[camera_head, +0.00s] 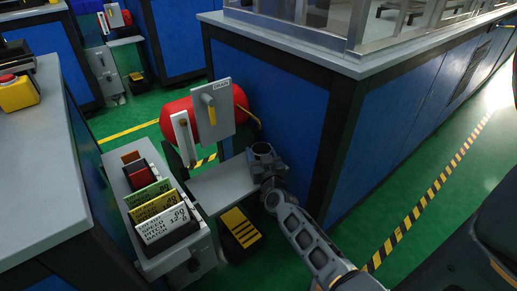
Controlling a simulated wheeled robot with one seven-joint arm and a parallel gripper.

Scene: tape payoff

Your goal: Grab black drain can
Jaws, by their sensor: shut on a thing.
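The black drain can (262,149) is a small dark cup with an open top. It is upright at the right end of a grey shelf (222,186), below the red tank (208,118). My gripper (264,164) is shut on the can from the front right, and my arm reaches up from the lower right. The gripper's dark parts hide the can's lower side. I cannot tell whether the can still touches the shelf.
A rack of label cards (160,214) is left of the shelf. A black and yellow pedal (240,228) is below. A blue cabinet (268,103) stands close on the right. Green floor is free at right.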

